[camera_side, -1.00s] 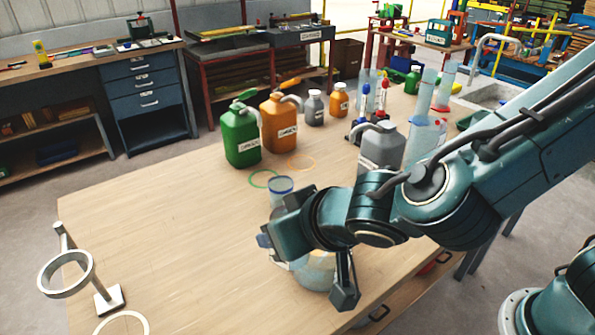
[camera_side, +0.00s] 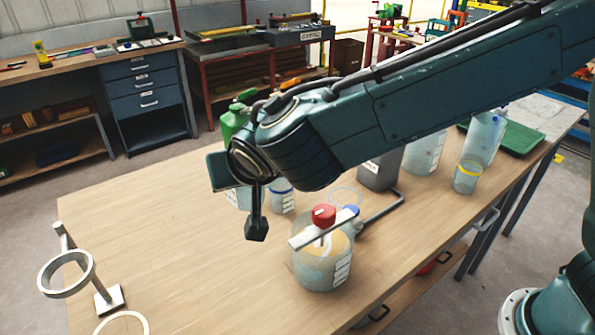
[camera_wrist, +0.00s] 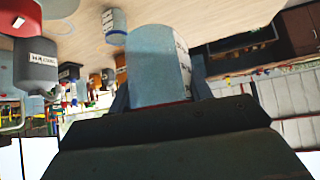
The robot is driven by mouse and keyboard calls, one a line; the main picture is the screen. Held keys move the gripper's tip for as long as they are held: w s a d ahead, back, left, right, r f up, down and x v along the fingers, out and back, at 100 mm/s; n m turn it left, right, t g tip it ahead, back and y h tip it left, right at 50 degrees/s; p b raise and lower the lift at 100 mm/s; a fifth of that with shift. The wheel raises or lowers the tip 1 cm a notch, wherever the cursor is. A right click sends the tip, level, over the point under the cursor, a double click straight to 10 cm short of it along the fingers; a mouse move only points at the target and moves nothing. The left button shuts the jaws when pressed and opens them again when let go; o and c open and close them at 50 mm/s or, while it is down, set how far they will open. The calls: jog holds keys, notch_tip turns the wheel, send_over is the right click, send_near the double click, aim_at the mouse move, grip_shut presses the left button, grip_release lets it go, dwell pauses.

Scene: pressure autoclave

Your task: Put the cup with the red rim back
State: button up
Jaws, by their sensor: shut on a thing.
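My gripper (camera_side: 238,202) is shut on a clear, bluish cup, held above the table left of the blue-rimmed cup. In the side view the cup (camera_side: 240,198) shows only partly between the fingers. In the wrist view the held cup (camera_wrist: 157,70) fills the middle, with a label on its right side. A thin red line along its lower edge there marks the red rim. The wrist view appears upside down, with the tabletop at the top.
A blue-rimmed cup (camera_side: 281,198) stands close to the held cup. A clear vessel with a red knob and crossbar (camera_side: 322,262) stands at front centre. A yellow-rimmed cup (camera_side: 467,178) is at right. A ring stand (camera_side: 68,272) is at left.

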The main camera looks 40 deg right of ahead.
jog(key=w+d+r+m+h, duration=0.1)
jog(key=w+m, duration=0.1)
jog(key=w, duration=0.4)
jog(key=shift+w+d+r+g, duration=0.2)
jog(key=shift+d+r+g, duration=0.05)
jog(key=shift+d+g, duration=0.05)
jog(key=shift+h, duration=0.3)
notch_tip(320, 180, down, 16)
jog(key=shift+r, duration=0.1)
jog(key=shift+f, duration=2.1)
jog(key=shift+f, duration=0.15)
jog(key=o, duration=1.1)
jog(key=shift+o, duration=0.2)
